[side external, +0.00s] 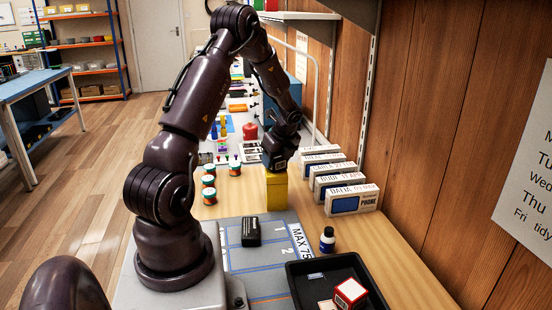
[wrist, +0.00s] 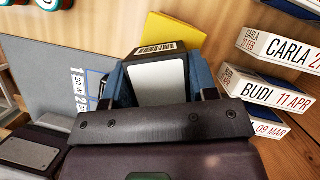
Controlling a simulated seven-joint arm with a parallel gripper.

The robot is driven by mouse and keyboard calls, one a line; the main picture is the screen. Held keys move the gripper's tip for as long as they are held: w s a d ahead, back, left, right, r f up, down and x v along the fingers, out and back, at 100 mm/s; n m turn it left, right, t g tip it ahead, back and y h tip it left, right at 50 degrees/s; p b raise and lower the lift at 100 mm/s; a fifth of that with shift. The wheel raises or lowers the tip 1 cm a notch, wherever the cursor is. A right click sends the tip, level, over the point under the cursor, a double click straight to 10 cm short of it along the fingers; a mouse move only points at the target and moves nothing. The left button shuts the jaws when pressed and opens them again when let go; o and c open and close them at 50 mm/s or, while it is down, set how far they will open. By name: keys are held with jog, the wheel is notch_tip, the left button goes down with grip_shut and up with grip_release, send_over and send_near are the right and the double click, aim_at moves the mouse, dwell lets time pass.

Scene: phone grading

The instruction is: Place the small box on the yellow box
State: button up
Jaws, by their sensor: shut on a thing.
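My gripper (side external: 277,148) is low over the yellow box (side external: 277,190), which stands upright on the wooden bench. In the wrist view its blue-lined fingers (wrist: 160,78) are shut on both sides of a small box (wrist: 158,80), dark with a grey face and a barcode label. The yellow box also shows in the wrist view (wrist: 178,28), behind and partly hidden by the held box. In the side view the small box is mostly hidden by the gripper. I cannot tell whether it touches the yellow top.
A row of white phone boxes (side external: 352,199) stands to the right. A black device (side external: 251,231) lies on the grey marked mat (side external: 232,262). In front are a dark bottle (side external: 327,240) and a black tray (side external: 300,287) holding a red-and-white box (side external: 350,292).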

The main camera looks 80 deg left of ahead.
jog(key=shift+f, duration=0.1)
jog(key=o, duration=0.9)
jog(key=v, duration=1.2)
jog(key=w+d+r+n+t, duration=0.1)
jog(key=d+r+n+t, duration=0.2)
jog(key=d, duration=0.5)
jog(key=w+d+r+n, duration=0.1)
jog(key=d+r+n, duration=0.1)
jog(key=d+r, duration=0.5)
jog(key=s+d+n+t+h, duration=0.1)
jog(key=s+d+n, duration=0.2)
jog(key=d, duration=0.3)
jog(key=s+d+n+t+h, duration=0.1)
jog(key=s+d+n, duration=0.1)
jog(key=d, duration=0.4)
jog(key=s+d+r+n+t+h, duration=0.1)
jog(key=s+d+n+t+h, duration=0.1)
jog(key=d, duration=0.5)
jog(key=shift+s+d+n, duration=0.1)
jog(key=shift+s+n, duration=0.7)
jog(key=shift+s, duration=0.3)
